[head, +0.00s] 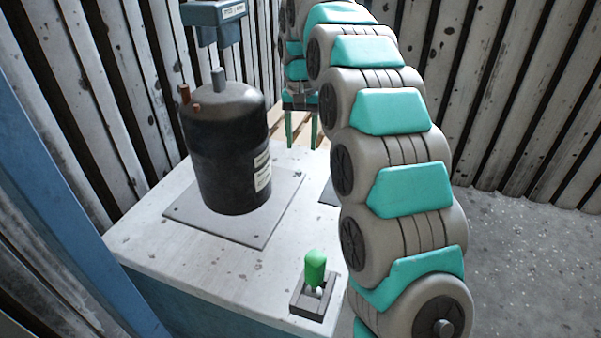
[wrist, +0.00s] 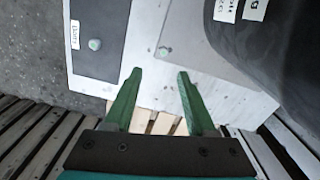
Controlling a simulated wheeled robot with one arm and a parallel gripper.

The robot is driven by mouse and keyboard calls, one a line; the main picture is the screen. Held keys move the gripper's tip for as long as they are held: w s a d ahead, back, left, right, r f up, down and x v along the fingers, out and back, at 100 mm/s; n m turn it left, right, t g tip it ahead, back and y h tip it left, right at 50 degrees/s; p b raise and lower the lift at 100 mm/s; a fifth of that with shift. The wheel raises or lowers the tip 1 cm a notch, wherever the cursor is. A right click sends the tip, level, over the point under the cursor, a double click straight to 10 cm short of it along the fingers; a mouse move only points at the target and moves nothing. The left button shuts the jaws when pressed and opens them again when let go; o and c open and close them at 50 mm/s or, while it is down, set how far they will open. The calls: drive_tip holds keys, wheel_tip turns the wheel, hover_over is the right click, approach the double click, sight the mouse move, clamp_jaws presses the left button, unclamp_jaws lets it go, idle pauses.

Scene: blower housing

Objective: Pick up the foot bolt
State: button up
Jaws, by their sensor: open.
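A small round grey-green bolt head (wrist: 95,44) shows in the wrist view on a dark, labelled mat (wrist: 100,65). A second small round head (wrist: 163,50) sits near the corner of the grey base plate (wrist: 190,48). I cannot tell for certain which is the foot bolt. My gripper (wrist: 159,72) is open, with nothing between its green fingers. In the wrist view the mat's bolt lies up and left of the fingertips, and the plate's lies just above the gap.
A black cylindrical compressor (head: 228,150) stands on the base plate (head: 250,222) on the white bench (head: 165,250). A green-handled tool (head: 315,268) stands in a grey holder at the front corner. A blue-grey device (head: 213,14) is above. Slatted walls surround the bench.

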sight(299, 170)
drive_tip(key=shift+s+a+f, duration=0.1)
drive_tip(key=shift+s+f, duration=0.05)
drive_tip(key=shift+f, duration=0.95)
drive_tip(key=shift+s+a+f, duration=0.1)
drive_tip(key=shift+s+f, duration=0.1)
drive_tip(key=shift+f, duration=0.95)
drive_tip(key=shift+s+a+f, duration=0.1)
drive_tip(key=shift+s+f, duration=0.05)
drive_tip(key=shift+f, duration=0.95)
drive_tip(key=shift+c, duration=0.3)
clamp_jaws()
